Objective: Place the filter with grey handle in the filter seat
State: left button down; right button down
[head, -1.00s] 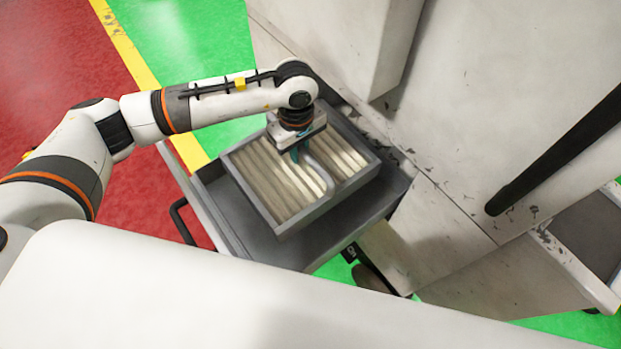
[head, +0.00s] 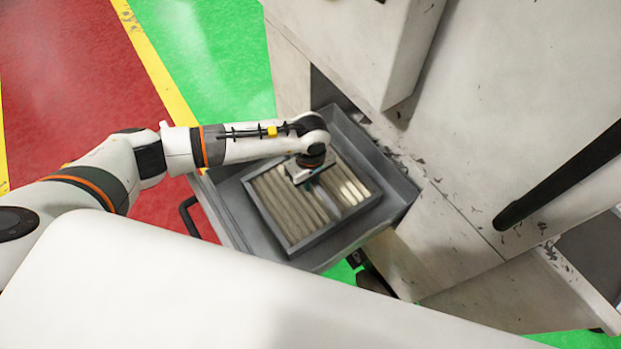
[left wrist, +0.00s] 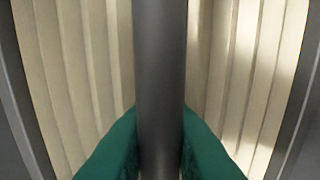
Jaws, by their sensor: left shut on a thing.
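The filter (head: 285,208) is a rectangular grey frame with cream pleats. It appears level, inside or just above the grey open tray (head: 232,203) that looks like the filter seat. I cannot tell whether it touches the tray floor. Its grey handle (left wrist: 160,75) runs upright through the middle of the left wrist view, between pleats on both sides. My left gripper (head: 304,181) is over the filter, its green fingers (left wrist: 160,150) shut on the handle from both sides. The gripper hides part of the handle in the head view. My right gripper is out of view.
The tray has raised walls and a dark bar handle (head: 189,216) on its left. A large pale machine body (head: 480,120) with a black bar (head: 560,175) stands close on the right. Green floor (head: 225,60) lies behind the arm.

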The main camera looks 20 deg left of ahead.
pick_arm(q)
jog(key=shift+f, duration=0.1)
jog(key=c, duration=1.4)
grip_release()
jog(key=shift+o, duration=0.2)
notch_tip(320, 180, up, 12)
jog(key=shift+r+b, duration=0.2)
jog(key=shift+b, duration=0.15)
